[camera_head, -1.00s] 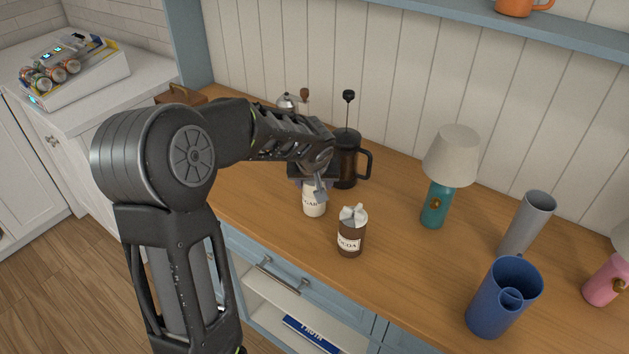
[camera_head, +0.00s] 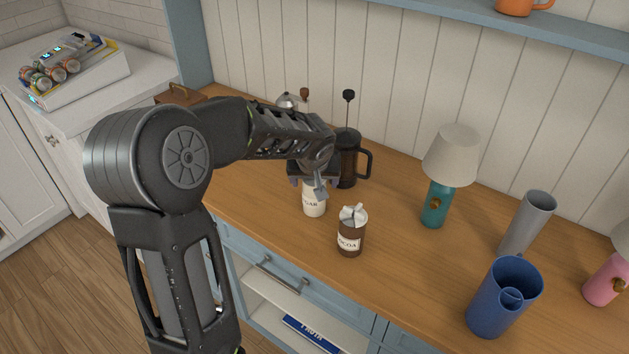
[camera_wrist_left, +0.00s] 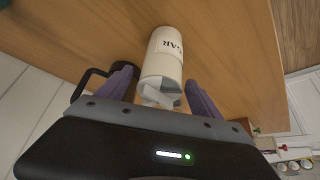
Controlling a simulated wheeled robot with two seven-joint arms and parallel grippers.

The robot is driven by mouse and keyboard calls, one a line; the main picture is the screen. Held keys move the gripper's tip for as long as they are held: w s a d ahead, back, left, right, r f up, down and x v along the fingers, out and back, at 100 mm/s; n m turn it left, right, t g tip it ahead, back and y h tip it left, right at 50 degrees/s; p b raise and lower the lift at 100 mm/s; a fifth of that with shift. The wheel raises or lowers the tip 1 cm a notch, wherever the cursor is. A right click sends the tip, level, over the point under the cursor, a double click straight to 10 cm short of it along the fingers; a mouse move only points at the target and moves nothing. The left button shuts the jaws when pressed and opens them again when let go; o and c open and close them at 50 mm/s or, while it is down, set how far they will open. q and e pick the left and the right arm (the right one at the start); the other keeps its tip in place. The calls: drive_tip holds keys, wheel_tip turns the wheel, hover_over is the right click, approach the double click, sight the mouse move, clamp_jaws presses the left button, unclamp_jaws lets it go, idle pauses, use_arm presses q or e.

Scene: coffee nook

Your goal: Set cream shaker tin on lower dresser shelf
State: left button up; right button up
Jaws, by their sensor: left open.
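The cream shaker tin (camera_head: 314,209) stands upright on the wooden dresser top, its upper part hidden by my left gripper (camera_head: 313,186). In the left wrist view the tin (camera_wrist_left: 163,58), with a label ending in "AR" and a pale knotted-looking top, lies in line with the gap between the open purple fingers (camera_wrist_left: 158,85). I cannot tell whether either finger touches it. The lower dresser shelf (camera_head: 262,298) is the white open bay below the drawer, with a blue book (camera_head: 312,334) in it. My right gripper is not in view.
A brown cocoa tin (camera_head: 350,241) stands close to the right of the cream tin. A dark French press (camera_head: 347,160) stands just behind. A teal lamp (camera_head: 435,205), grey vase (camera_head: 527,222) and blue pitcher (camera_head: 492,303) are further right. The drawer (camera_head: 290,278) above the shelf is shut.

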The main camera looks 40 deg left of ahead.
use_arm(q)
drive_tip(key=b+v, duration=0.1)
drive_tip(key=v, duration=1)
drive_tip(key=shift+o, duration=0.5)
drive_tip(key=shift+s+r, duration=0.1)
